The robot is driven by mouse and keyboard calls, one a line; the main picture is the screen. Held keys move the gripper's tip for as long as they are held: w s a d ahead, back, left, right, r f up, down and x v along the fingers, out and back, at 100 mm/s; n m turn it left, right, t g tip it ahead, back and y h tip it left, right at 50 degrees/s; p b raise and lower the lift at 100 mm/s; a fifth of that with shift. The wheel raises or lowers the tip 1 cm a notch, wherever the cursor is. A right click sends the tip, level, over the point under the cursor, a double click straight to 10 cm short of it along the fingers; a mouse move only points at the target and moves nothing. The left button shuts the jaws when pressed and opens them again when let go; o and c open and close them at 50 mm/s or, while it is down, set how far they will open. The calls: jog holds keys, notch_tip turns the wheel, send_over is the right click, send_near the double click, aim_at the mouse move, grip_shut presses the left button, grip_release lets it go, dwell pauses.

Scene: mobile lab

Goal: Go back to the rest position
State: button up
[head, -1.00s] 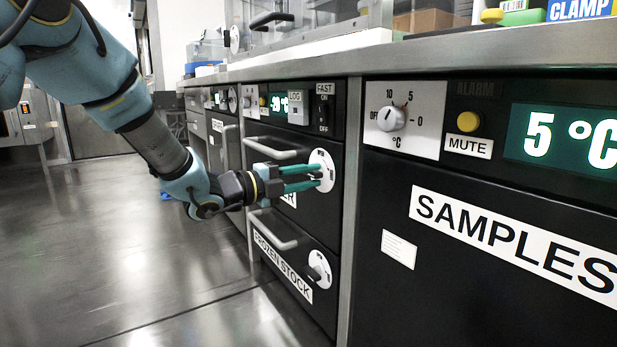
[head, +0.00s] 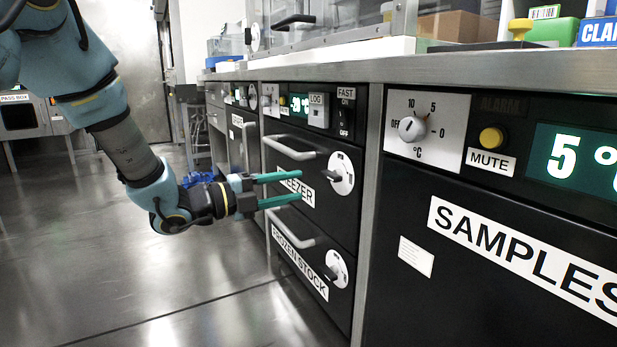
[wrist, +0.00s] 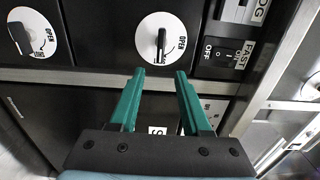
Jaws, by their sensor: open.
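My gripper (head: 300,188) has two green fingers spread apart with nothing between them. In the head view it is in front of the freezer drawers, a little left of the upper drawer's round dial (head: 341,173), apart from it. In the wrist view the fingers (wrist: 160,85) point toward a round white dial (wrist: 161,40) marked OPEN, with a dark handle on it. The upper freezer drawer (head: 345,215) and the frozen stock drawer (head: 300,262) both look shut. My fingers hide part of the upper drawer's label.
The samples cabinet (head: 400,300) stands at the right with a lit display. The steel counter (head: 400,68) runs above the fronts. Bar handles (head: 290,148) stick out from the drawers. The floor (head: 110,255) at the left is clear. A pass box (head: 20,115) stands at the far left.

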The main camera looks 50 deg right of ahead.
jog(key=shift+w+a, duration=0.2)
jog(key=shift+a, duration=0.4)
